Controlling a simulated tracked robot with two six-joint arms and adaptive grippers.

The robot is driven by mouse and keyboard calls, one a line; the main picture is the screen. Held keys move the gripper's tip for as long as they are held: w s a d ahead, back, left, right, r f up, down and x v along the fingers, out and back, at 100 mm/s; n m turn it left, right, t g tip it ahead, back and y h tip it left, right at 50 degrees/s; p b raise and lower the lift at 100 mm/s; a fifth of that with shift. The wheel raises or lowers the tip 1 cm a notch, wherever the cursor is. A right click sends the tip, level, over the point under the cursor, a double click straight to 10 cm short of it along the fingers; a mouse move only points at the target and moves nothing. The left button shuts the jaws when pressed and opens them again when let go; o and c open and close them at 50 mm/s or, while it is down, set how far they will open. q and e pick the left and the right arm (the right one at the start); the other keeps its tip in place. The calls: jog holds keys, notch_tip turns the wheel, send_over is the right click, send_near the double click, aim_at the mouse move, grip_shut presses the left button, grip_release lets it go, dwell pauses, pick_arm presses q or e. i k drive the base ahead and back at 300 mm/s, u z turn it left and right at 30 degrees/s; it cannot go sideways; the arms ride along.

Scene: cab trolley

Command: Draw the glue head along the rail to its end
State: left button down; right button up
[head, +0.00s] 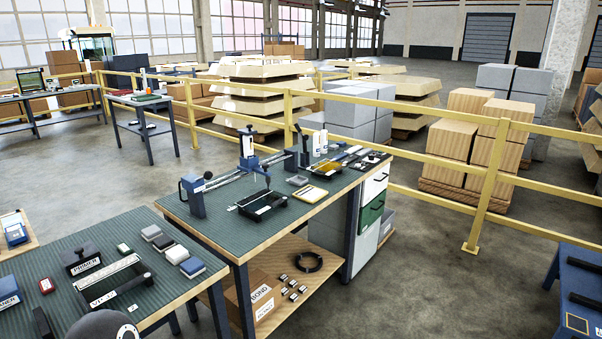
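The rail (225,179) is a thin silver bar running across the back of the green-topped workbench, from a blue block with a black knob (193,194) at the near left to a blue post (304,148) at the far right. The glue head (248,148), a blue and grey upright unit, sits about midway along the rail. A thin dark arm reaches from it over a black tray (263,205) on the bench. Whether its tip touches the tray is too small to tell. Neither of my grippers is in view.
A second green-topped table (60,270) with a black frame and small boxes stands at the near left. A blue table (585,280) is at the right edge. A yellow railing (430,160) runs behind the workbench. Open floor (420,290) lies right of the bench.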

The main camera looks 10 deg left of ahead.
aim_at(250, 164)
jog(key=z, duration=0.75)
jog(key=k, duration=0.8)
jog(key=z, duration=0.65)
jog(key=i, duration=0.7)
jog(key=u, duration=0.7)
jog(key=i, duration=1.25)
jog(key=u, duration=1.35)
jog(key=i, duration=0.8)
jog(key=u, duration=0.5)
jog(key=k, duration=0.8)
jog(key=u, duration=0.2)
jog(key=i, duration=0.75)
